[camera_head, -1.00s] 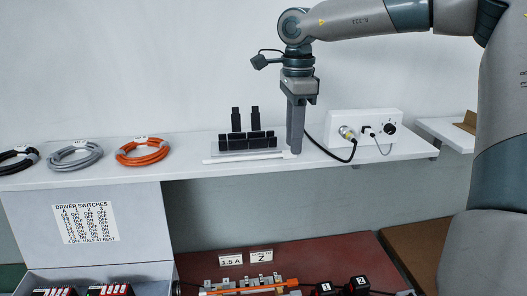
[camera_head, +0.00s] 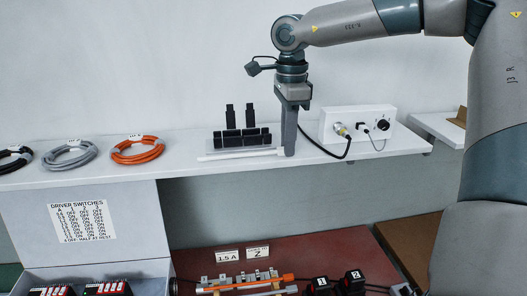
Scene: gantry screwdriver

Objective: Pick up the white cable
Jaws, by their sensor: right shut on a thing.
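The white cable (camera_head: 238,155) shows as a thin, straight white length along the front of the shelf, before a black rack. My right gripper (camera_head: 289,151) points straight down at the cable's right end and is shut on it. I see the fingers nearly edge-on, so the grip itself is partly hidden. The cable appears at shelf level; I cannot tell whether it is clear of the surface. My left gripper is not in view.
On the white shelf (camera_head: 185,166) lie coiled orange (camera_head: 137,150), grey (camera_head: 69,155) and black (camera_head: 14,159) cables at left. The black rack (camera_head: 242,138) stands just behind the white cable. A white box (camera_head: 358,124) with plugged leads is right of my gripper.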

